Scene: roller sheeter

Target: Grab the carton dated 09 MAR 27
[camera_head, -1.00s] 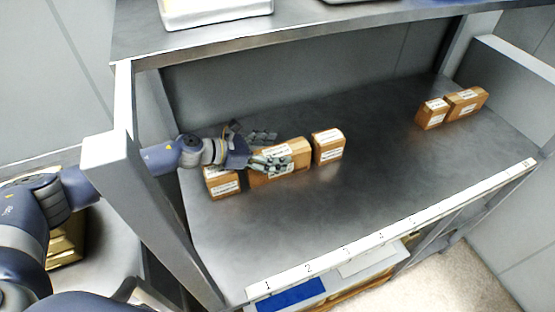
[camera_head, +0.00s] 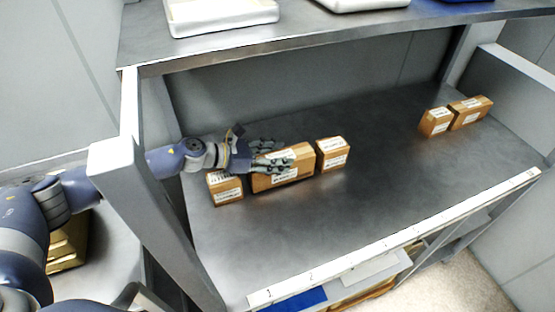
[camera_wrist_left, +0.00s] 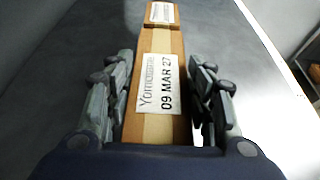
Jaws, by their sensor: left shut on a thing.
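In the head view this carton (camera_head: 303,163) stands on the shelf between two smaller cartons. My left gripper (camera_head: 272,155) reaches over it from the left. In the left wrist view the left gripper's fingers (camera_wrist_left: 160,100) lie along both long sides of the carton, shut on it. The carton appears to rest on the shelf. My right gripper is not in view.
A small carton (camera_head: 227,197) stands just left of the held one, and another (camera_head: 333,163) just right, also ahead in the wrist view (camera_wrist_left: 161,13). Two more cartons (camera_head: 436,129) (camera_head: 470,114) stand at far right. The metal shelf (camera_head: 390,180) is bare between. An upper shelf (camera_head: 330,34) hangs above.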

